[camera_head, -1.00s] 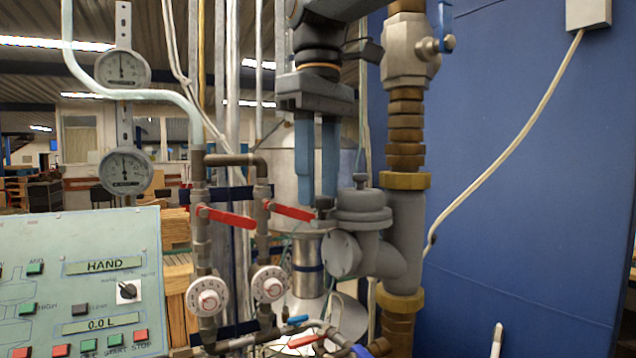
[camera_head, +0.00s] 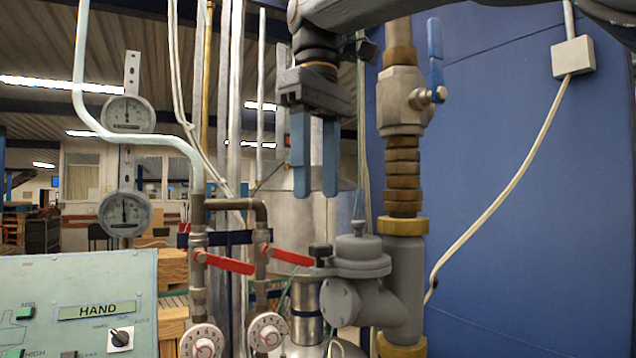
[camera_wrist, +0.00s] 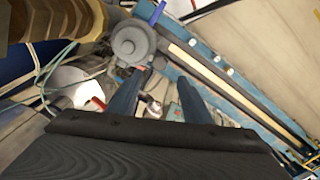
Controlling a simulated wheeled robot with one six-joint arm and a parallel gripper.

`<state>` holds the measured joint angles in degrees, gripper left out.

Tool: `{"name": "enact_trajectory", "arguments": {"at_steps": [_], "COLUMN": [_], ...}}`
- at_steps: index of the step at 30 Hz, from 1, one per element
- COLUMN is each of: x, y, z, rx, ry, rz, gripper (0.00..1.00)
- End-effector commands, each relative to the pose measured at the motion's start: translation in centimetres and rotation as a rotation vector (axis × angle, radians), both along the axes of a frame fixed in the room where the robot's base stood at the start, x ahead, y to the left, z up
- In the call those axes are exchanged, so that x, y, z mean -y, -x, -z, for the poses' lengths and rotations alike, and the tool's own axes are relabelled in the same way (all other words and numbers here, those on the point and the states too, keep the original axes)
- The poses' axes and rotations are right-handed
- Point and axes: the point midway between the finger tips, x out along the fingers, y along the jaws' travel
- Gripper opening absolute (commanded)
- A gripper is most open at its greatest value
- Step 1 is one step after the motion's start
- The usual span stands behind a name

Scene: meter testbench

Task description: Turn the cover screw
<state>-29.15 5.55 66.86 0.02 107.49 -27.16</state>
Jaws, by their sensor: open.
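A small dark screw (camera_head: 320,254) stands upright at the cover's left edge. My gripper (camera_head: 316,194) points down with its two blue fingers apart and nothing between them. Its fingertips are above the dark screw, with a visible gap. In the wrist view, my gripper (camera_wrist: 166,78) shows both fingers, and the round meter cover (camera_wrist: 130,42) lies beyond the left finger.
Two red-handled valves (camera_head: 228,263) and dials (camera_head: 202,343) stand left of the meter. A ball valve with a blue lever (camera_head: 436,55) is on the pipe above it. A control panel (camera_head: 75,300) is at lower left. A blue wall (camera_head: 530,200) fills the right.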

Motion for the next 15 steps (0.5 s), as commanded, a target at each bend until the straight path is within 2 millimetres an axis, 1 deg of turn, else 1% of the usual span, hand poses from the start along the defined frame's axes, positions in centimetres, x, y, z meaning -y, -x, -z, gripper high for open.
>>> {"name": "enact_trajectory", "arguments": {"at_steps": [2, 9, 12, 15], "x": [0.02, 0.18, 0.22, 0.25], "y": [-0.03, -0.06, -0.03, 0.02], "z": [0.11, 0.39, 0.4, 0.63], "rx": [0.0, 0.0, 0.0, -0.001], "ry": [0.0, 0.001, 0.002, 0.002], "rz": [-0.05, -0.384, -0.477, -0.515], "gripper": [0.45, 0.45, 0.45, 0.45]}}
